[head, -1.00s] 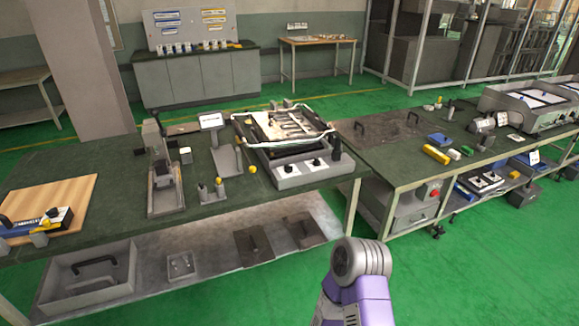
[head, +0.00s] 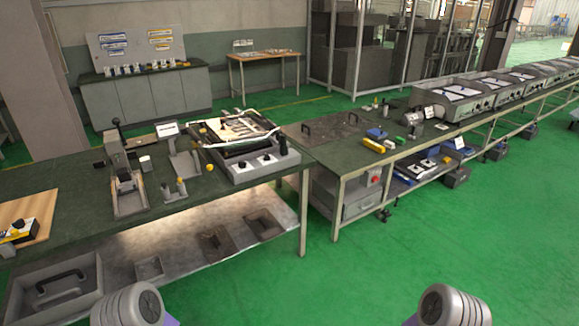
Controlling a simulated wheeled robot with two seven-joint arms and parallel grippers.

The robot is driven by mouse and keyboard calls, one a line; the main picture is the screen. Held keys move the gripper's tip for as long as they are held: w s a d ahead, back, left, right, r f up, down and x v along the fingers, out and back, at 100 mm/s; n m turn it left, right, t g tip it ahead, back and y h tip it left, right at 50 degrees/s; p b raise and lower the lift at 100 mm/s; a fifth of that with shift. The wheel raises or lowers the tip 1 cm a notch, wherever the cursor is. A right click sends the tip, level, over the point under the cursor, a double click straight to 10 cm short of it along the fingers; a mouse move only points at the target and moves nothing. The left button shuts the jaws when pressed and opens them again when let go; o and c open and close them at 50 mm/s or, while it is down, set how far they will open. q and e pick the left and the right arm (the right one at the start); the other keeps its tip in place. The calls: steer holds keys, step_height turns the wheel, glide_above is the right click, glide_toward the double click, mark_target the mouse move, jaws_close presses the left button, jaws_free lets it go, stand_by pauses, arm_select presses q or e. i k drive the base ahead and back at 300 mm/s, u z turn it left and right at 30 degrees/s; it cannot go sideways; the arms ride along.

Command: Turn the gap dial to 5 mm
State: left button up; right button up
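The machine with a heating bed and pale tube frame (head: 208,146) stands on the green-topped bench at the centre left. Its light grey front panel (head: 254,173) carries small dark dials, one dial (head: 241,164) on the left and another dial (head: 266,158) to its right. Their markings are too small to read, so I cannot tell which is the gap dial or its setting. A dark upright handle (head: 283,146) stands at the panel's right end. Only rounded grey and purple links of my two arms show at the bottom edge. Both grippers are out of view and nothing touches the machine.
A lever press (head: 118,160) and a small sign (head: 167,129) stand left of the machine. A second bench (head: 350,162) with yellow and blue items adjoins on the right. The lower shelf (head: 185,235) holds trays. The green floor (head: 420,220) in front is clear.

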mark_target(241, 165)
steer(key=z, duration=0.4)
steer(key=i, duration=1.1)
steer(key=u, duration=0.7)
steer(key=i, duration=0.95)
steer(key=u, duration=0.95)
